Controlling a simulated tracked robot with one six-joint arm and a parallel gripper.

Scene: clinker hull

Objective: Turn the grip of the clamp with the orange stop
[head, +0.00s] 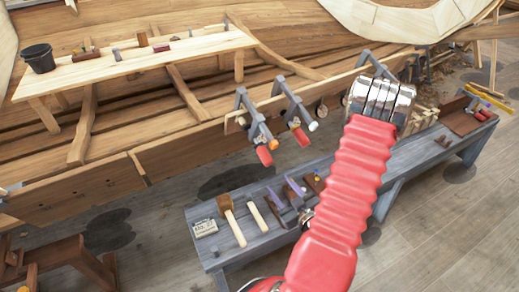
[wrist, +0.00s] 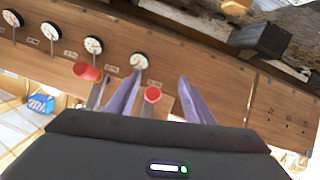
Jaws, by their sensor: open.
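In the head view the clamp with the orange stop (head: 273,144) hangs on the hull plank, leftmost of the clamps, its red grip (head: 264,155) pointing down. A second clamp with a white stop (head: 313,126) and red grip (head: 301,138) hangs to its right. My gripper (head: 280,186) shows its purple fingers below the clamps, in front of the bench. In the wrist view my gripper (wrist: 159,76) is open, with one red grip (wrist: 152,94) seen between its fingers and another red grip (wrist: 87,72) left of them.
A grey bench (head: 225,250) below the clamps holds a brush (head: 232,221), other tools and a small box (head: 204,227). Round white gauges (wrist: 93,45) line the plank in the wrist view. My red arm covers part of the bench and the right-hand clamp.

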